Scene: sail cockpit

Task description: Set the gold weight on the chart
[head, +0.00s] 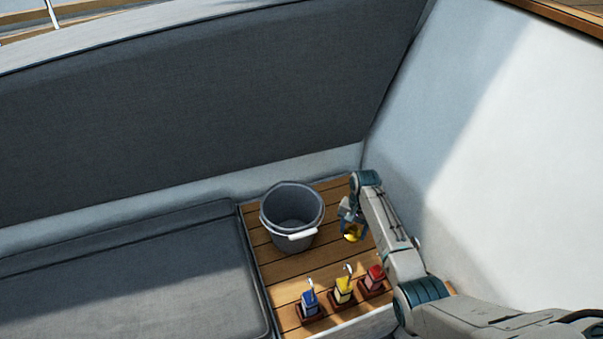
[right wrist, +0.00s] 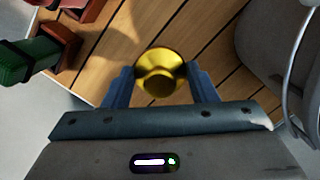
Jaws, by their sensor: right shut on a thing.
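The gold weight (head: 351,236) is between the fingers of my right gripper (head: 353,229), over the slatted wooden surface to the right of the bucket. In the right wrist view the weight (right wrist: 160,72) is round, shiny and knobbed, with a blue finger on each side. My right gripper (right wrist: 160,84) is shut on it. I cannot tell how high it is above the wood. No chart shows in either view. My left gripper is not in view.
A grey bucket (head: 285,206) with a white handle grip stands on the wooden surface (head: 283,262). Blue (head: 309,302), yellow (head: 343,290) and red (head: 374,278) items stand on dark red bases along the front. A green item (right wrist: 27,58) shows in the right wrist view. A white wall (head: 500,180) rises at right.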

